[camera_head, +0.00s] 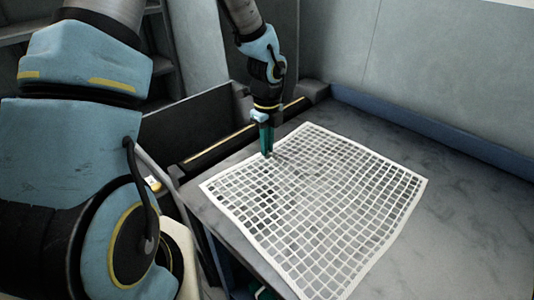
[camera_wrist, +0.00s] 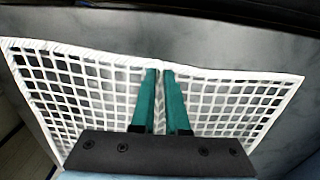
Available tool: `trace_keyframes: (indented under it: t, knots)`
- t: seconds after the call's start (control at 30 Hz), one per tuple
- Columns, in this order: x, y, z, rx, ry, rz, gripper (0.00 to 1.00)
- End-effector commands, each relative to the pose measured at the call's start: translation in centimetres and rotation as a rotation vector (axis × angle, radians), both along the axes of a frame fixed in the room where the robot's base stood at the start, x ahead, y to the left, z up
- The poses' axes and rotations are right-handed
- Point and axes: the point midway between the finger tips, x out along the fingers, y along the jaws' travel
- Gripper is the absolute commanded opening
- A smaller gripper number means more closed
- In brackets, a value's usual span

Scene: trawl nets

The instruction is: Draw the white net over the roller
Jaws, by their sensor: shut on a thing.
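The white net (camera_head: 318,205) is a square mesh with a solid white border, spread mostly flat on a grey table. My gripper (camera_head: 268,153) points down at the middle of the net's edge on the table's left side. In the wrist view its two green fingers (camera_wrist: 159,75) are close together with the net's border (camera_wrist: 120,59) pinched between them. The mesh shows on both sides of the fingers. A dark bar with a yellow strip (camera_head: 216,147) runs along the table's left edge, between end brackets; I cannot tell for certain that it is the roller.
The grey table (camera_head: 455,235) is bare to the right of the net. A blue raised rim (camera_head: 420,128) runs along its back, below a grey wall. A dark panel (camera_head: 195,118) stands beyond the bar. My own arm fills the left of the head view.

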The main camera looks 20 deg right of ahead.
Motion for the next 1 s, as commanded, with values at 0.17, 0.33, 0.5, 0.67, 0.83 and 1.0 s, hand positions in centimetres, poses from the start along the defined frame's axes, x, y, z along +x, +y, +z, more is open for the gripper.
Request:
trace_keyframes:
  t: [0.17, 0.33, 0.5, 0.67, 0.83, 1.0]
  knots:
    - [-0.1, 0.1, -0.2, 0.003, 0.004, 0.000, 0.00]
    - [-0.1, 0.1, -0.2, 0.003, 0.004, 0.000, 0.00]
    - [-0.1, 0.1, -0.3, 0.004, 0.004, 0.000, 0.00]
    - [-0.1, 0.1, 0.0, 0.004, 0.004, 0.000, 0.00]
    - [-0.1, 0.1, 2.3, 0.002, 0.003, 0.001, 0.00]
    - [0.0, 0.1, 5.5, 0.001, 0.002, 0.002, 0.00]
